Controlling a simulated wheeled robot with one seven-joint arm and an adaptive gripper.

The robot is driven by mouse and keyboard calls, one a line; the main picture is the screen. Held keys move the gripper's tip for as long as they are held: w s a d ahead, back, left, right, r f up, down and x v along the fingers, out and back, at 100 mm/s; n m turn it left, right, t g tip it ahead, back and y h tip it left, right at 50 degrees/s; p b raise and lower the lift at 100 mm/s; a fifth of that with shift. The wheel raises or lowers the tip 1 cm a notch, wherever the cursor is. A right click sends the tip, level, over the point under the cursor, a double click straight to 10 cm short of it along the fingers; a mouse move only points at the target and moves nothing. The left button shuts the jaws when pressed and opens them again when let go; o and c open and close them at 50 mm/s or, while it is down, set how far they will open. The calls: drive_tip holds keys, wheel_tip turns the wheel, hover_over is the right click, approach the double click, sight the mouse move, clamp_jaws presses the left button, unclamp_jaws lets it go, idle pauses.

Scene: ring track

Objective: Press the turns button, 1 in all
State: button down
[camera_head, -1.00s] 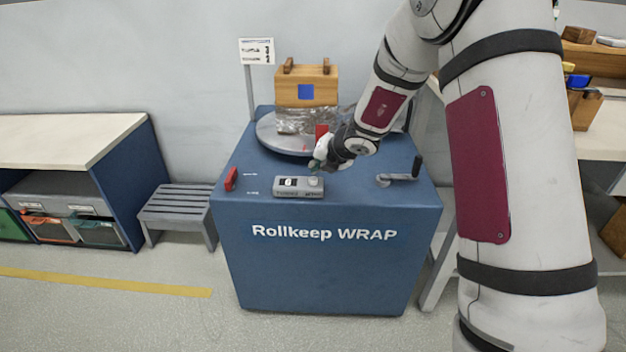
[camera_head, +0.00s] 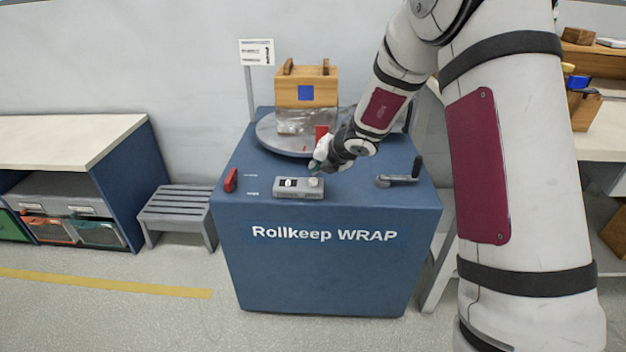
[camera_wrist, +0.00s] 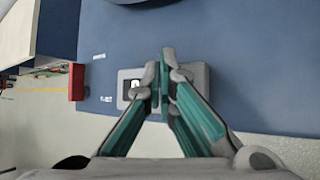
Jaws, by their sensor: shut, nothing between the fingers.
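A grey control box (camera_head: 285,194) sits on the top of the blue machine marked "Rollkeep WRAP" (camera_head: 325,270), near its front edge. It has a small dark window with a white mark (camera_head: 289,183) on the left and a pale round button (camera_head: 314,182) on the right. The lettering is too small to read. My gripper (camera_head: 315,169) is shut and empty, its fingers pointing down just above the button end of the box. In the wrist view my gripper (camera_wrist: 160,70) covers the middle of the box (camera_wrist: 125,88) and hides the button. I cannot tell whether the tips touch it.
A red switch (camera_head: 231,180) is left of the box and a crank handle (camera_head: 400,178) is right. Behind stands a grey turntable (camera_head: 272,138) with a wooden crate (camera_head: 307,88) above clear film. A grey stool (camera_head: 178,205) is left of the machine.

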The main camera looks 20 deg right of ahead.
sight(316, 179)
drive_tip(key=shift+f, duration=0.1)
drive_tip(key=shift+f+b, duration=0.35)
drive_tip(key=shift+b, duration=0.1)
drive_tip(key=shift+f+b, duration=0.5)
idle(0.7)
drive_tip(key=shift+r, duration=0.1)
drive_tip(key=shift+r+p, duration=0.85)
drive_tip(key=shift+p, duration=0.05)
wheel_tip(316, 179, up, 5)
drive_tip(key=p, duration=0.5)
idle(0.6)
